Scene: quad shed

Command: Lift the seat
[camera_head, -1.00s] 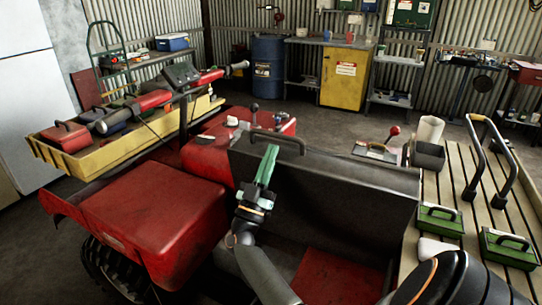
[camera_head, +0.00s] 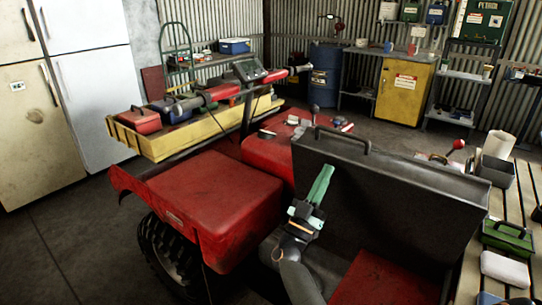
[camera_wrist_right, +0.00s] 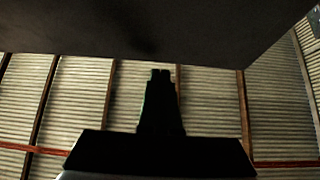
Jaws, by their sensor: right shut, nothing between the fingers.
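The seat appears to be the black panel (camera_head: 400,198) with a black handle (camera_head: 343,135) on its top edge. It stands steeply raised on the red vehicle in the head view, with a red surface (camera_head: 385,280) below it. My right gripper (camera_head: 324,176), with green fingers, is shut and empty in front of the panel's left part, below the handle. I cannot tell if it touches the panel. In the right wrist view the gripper (camera_wrist_right: 160,75) is a dark silhouette, with a dark surface (camera_wrist_right: 150,25) above it. My left gripper is out of view.
A red box-like body section (camera_head: 200,190) lies left of the panel. A yellow tray (camera_head: 165,145) holds tools behind it. A slatted bench (camera_head: 475,260) with a green box (camera_head: 508,237) stands at right. Open floor (camera_head: 70,240) is at the left.

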